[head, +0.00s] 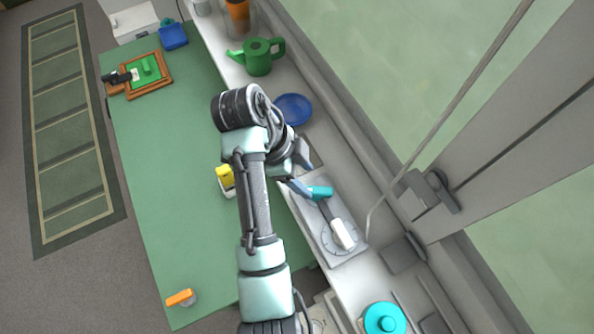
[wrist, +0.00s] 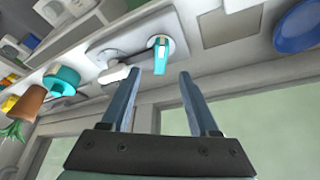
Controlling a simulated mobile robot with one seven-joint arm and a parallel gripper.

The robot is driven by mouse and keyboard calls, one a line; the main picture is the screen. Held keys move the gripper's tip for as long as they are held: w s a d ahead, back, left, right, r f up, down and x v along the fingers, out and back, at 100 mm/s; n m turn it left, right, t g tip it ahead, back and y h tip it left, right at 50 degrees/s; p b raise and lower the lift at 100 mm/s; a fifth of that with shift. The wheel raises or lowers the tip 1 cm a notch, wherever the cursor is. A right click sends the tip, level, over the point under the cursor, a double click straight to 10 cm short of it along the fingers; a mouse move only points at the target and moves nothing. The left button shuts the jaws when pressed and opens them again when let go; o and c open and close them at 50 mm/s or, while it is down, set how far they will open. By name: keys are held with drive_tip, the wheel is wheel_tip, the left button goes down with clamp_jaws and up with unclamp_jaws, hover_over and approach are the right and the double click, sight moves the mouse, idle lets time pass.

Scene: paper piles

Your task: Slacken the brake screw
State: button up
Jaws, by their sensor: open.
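No part is labelled as the brake screw, so I cannot tell for certain which it is. A grey plate (head: 352,250) on the window ledge bears a teal handle (head: 321,192) and a white handle (head: 343,234) over a round dial. In the wrist view the teal handle (wrist: 160,56) sits on a round white base, and the white handle (wrist: 117,74) lies to its left. My gripper (head: 311,181) is open beside the teal handle. In the wrist view the fingertips (wrist: 160,74) are spread, with the teal handle between and beyond them; contact is not visible.
A blue dish (head: 293,109) and a green watering can (head: 258,56) stand farther along the ledge. A teal lidded pot (head: 385,319) is at the near end. The window frame borders the ledge. The green table (head: 165,190) is mostly clear, with an orange-handled item (head: 180,298) at its near corner.

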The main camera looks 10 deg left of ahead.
sight(317, 190)
drive_tip(key=b+x, duration=0.4)
drive_tip(key=x, duration=0.1)
drive_tip(key=shift+f, duration=0.3)
drive_tip(key=shift+p+x, duration=0.35)
drive_tip(key=shift+x, duration=0.9)
drive_tip(key=shift+d, duration=0.15)
clamp_jaws()
drive_tip(key=shift+r, duration=0.1)
